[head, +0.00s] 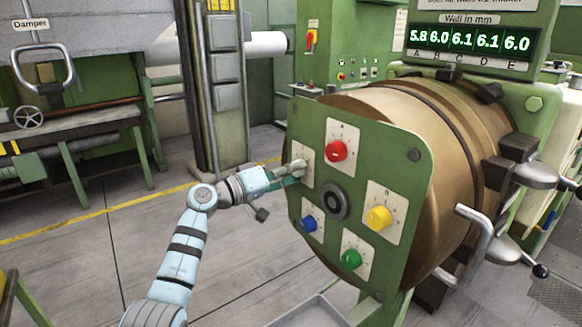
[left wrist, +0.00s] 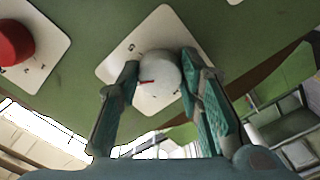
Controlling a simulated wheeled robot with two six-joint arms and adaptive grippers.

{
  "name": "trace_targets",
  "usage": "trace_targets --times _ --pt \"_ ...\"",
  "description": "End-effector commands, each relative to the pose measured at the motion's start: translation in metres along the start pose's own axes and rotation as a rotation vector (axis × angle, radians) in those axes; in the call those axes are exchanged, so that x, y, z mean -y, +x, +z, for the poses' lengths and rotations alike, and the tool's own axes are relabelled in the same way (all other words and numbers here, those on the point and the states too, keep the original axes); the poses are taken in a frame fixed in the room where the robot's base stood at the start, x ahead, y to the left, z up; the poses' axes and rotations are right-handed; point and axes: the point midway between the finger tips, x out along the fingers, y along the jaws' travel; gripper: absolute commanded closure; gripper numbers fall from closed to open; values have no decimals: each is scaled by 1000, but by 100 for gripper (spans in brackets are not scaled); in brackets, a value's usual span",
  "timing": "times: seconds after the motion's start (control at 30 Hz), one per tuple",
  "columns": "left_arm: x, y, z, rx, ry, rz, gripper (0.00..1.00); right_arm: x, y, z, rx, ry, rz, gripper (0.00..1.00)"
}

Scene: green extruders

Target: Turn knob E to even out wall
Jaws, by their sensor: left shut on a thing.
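The green panel (head: 378,163) on the extruder head carries red, yellow, green, blue and white knobs, each on a pale dial plate. My left gripper (head: 297,168) is at the white knob at the panel's upper left. In the left wrist view the white knob (left wrist: 160,73) sits between the two fingers of the left gripper (left wrist: 160,82), which are shut on it. A red pointer mark shows on its face. The plate letter is too unclear to read. The display (head: 470,40) reads 5.8, 6.0, 6.1, 6.1, 6.0 above A to E. My right gripper is not in view.
The red knob (head: 336,150), yellow knob (head: 379,217), blue knob (head: 309,223) and green knob (head: 351,259) surround a dark central ring (head: 334,202). A bent metal handle (head: 480,235) sticks out at the right. The floor left of the panel is open.

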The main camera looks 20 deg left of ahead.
Motion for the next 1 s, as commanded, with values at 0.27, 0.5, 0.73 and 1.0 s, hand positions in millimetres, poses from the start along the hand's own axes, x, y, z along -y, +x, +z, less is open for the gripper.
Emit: trace_targets --times 0.27,0.5,0.73,1.0 --pt "-2 0 -1 1 -249 -2 94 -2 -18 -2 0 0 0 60" --pt "-2 0 -1 1 -415 -1 94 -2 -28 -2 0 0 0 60" --pt "-2 0 -1 0 -506 -1 94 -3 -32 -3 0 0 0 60" --pt "-1 0 0 0 -539 0 94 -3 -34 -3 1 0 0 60"
